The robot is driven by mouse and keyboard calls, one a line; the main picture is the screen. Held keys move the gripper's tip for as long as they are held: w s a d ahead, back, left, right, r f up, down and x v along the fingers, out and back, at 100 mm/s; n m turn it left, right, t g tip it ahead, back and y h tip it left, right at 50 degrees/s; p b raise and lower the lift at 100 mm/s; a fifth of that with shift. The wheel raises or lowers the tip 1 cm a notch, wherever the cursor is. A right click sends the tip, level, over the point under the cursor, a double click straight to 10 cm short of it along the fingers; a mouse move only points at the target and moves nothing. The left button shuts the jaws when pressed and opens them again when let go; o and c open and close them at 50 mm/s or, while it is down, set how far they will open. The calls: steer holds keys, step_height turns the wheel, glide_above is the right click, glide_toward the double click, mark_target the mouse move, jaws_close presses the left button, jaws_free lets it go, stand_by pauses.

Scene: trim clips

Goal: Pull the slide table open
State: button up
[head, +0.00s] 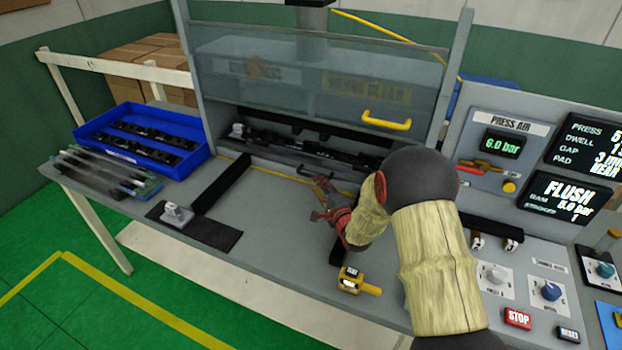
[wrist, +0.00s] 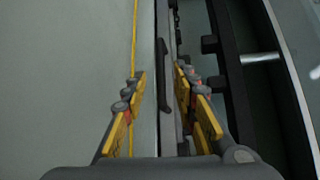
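The slide table (head: 276,148) appears as a grey bed with a long black fixture on it, under the raised clear guard of the press station. A dark handle (wrist: 163,75) runs along its grey front edge in the wrist view. My gripper (wrist: 160,72) is open, with one yellow-padded finger on each side of the handle's line; I cannot tell whether either finger touches it. In the head view my gripper (head: 322,190) is at the slide's front edge, and my arm hides part of the slide's right end.
The clear guard (head: 310,75) with a yellow handle (head: 387,121) stands above. Black rails (head: 222,183) lie on the bench. A yellow device (head: 352,281) sits near the front edge, a control panel (head: 540,235) at right, and a blue tray (head: 95,130) at left.

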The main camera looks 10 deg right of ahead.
steer(key=b+x, duration=0.1)
steer(key=x, duration=0.6)
steer(key=shift+w, duration=0.1)
steer(key=shift+c, duration=0.5)
jaws_close()
steer(key=shift+f, duration=0.1)
